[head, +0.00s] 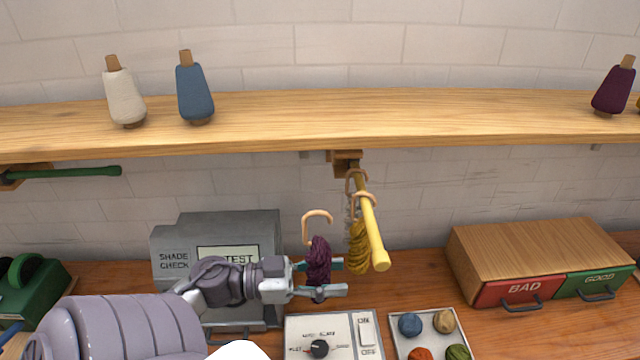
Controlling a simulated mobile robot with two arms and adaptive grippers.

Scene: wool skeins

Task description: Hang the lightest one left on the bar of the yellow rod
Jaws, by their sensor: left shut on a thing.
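The yellow rod (371,226) sticks out toward me from a wooden mount under the shelf. A mustard-yellow skein (359,247) hangs from it by a tan hook. A second tan hook sits on the rod farther back; what hangs from it is mostly hidden. My left gripper (320,278) is shut on a dark purple skein (318,256), just left of the yellow skein. The purple skein's open tan hook (317,216) points up, apart from the rod and lower than its back end. My right gripper is not in view.
A wooden shelf (290,120) with several yarn cones spans above. A green rod (75,172) is at left. Below stand a grey shade-check box (240,222), a dial panel (340,325), a tray of yarn balls (400,345) and a wooden drawer box (540,250).

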